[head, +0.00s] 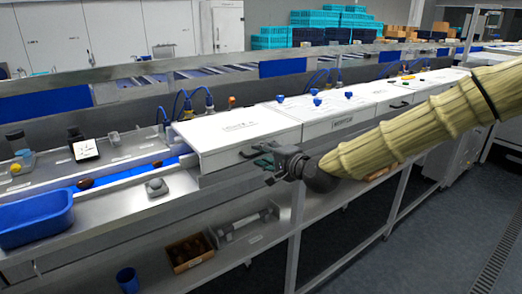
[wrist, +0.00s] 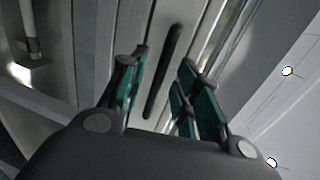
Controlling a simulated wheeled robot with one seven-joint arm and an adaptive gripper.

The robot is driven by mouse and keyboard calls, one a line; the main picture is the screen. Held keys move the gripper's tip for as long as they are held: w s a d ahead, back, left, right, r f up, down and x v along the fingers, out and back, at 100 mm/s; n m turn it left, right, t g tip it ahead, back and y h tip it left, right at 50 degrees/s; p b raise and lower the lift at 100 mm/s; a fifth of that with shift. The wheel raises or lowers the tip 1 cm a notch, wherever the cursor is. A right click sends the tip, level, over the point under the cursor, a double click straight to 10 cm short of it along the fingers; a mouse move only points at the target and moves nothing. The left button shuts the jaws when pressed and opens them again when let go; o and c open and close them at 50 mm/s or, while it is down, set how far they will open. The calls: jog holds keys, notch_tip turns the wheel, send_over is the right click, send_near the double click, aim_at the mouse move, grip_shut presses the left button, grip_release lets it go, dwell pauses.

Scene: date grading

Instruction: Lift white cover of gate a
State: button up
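The white cover of gate a (head: 235,129) is a box-like lid over the blue conveyor line and looks closed. Its dark handle (head: 252,152) is on the front face and partly hidden by my gripper. My gripper (head: 266,164) is at the front of this cover, close to the handle. In the wrist view, my gripper (wrist: 165,95) has its green-padded fingers spread apart. The long black handle (wrist: 163,70) shows in the gap between them. The fingers are not closed on it, and I cannot tell how far the handle is from the fingertips.
A second white cover (head: 335,113) with its own handle adjoins on the right. Blue knobs and hoses stand around the covers. A blue tub (head: 36,217) and a small grey device (head: 156,187) sit on the steel ledge at left. A wooden box (head: 190,251) is on the lower shelf.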

jog(key=shift+x, duration=0.9)
grip_shut()
